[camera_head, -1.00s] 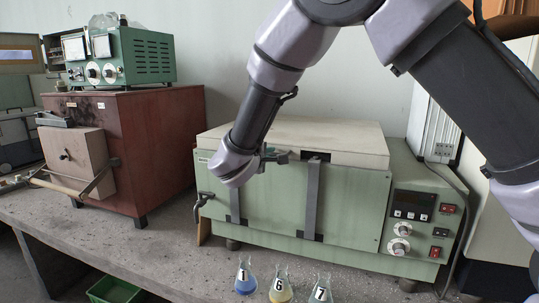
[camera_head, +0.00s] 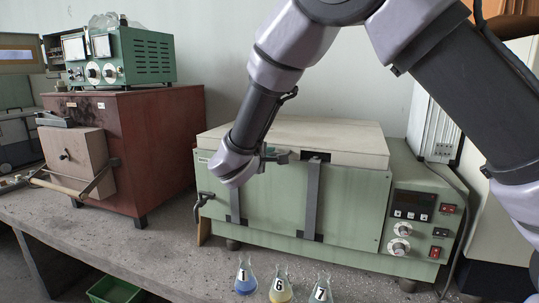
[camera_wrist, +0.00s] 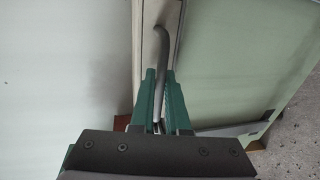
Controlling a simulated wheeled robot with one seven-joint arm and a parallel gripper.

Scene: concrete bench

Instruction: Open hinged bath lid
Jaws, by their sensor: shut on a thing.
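The bath is a pale green box (camera_head: 350,205) on the bench, with a flat cream lid (camera_head: 320,133) on top. The lid looks closed or almost closed; I cannot tell if there is a small gap. My gripper (camera_head: 275,156) is at the lid's front edge, left of the middle. In the wrist view its green fingers (camera_wrist: 159,98) are shut on a curved grey handle (camera_wrist: 163,45) fixed to the lid's edge. Part of the handle is hidden between the fingers.
Several small things surround the bath: flasks 1 (camera_head: 245,278), 6 (camera_head: 280,286) and 7 (camera_head: 320,288) stand in front. A red-brown box (camera_head: 155,145) with a green instrument (camera_head: 140,57) stands left. The wall is close behind.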

